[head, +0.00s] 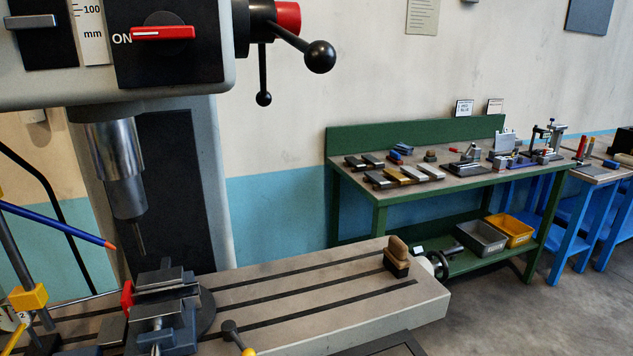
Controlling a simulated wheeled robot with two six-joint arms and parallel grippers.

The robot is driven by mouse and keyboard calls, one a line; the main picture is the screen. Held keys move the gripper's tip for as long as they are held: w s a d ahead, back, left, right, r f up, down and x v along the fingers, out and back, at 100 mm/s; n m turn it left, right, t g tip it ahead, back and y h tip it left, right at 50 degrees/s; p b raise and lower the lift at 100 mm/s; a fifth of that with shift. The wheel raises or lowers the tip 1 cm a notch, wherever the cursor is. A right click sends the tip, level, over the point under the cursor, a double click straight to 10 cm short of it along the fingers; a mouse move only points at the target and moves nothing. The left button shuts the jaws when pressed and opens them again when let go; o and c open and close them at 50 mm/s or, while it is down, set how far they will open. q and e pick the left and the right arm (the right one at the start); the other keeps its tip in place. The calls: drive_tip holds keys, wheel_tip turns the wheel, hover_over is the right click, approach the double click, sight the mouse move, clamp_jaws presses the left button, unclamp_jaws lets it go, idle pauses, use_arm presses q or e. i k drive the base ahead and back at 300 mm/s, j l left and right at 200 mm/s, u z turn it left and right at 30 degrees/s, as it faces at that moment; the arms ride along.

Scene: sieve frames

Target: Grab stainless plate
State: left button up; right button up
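Several small flat plates lie in two rows on the left part of the green workbench (347,169). In the front row, a bright silvery plate (430,172) lies at the right end, and a grey plate (414,174) is beside it. A brass-coloured plate (397,175) and a dark plate (379,180) lie further left. Two more dark-edged plates (357,162) lie behind them. I cannot tell for sure which plate is stainless; the bright one looks most like it. Neither of my grippers is in view.
Grey (482,238) and yellow (513,231) bins sit on the bench's lower shelf. Floor is clear at lower right.

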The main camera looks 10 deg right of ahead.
sight(417, 174)
drive_tip(key=i+l, duration=0.15)
drive_tip(key=l, duration=0.55)
drive_tip(key=i+l+u, duration=0.15)
drive_tip(key=l, duration=0.55)
drive_tip(key=i+l, duration=0.1)
drive_tip(key=l, duration=0.6)
drive_tip(key=i+l+u, duration=0.1)
drive_tip(key=l, duration=0.65)
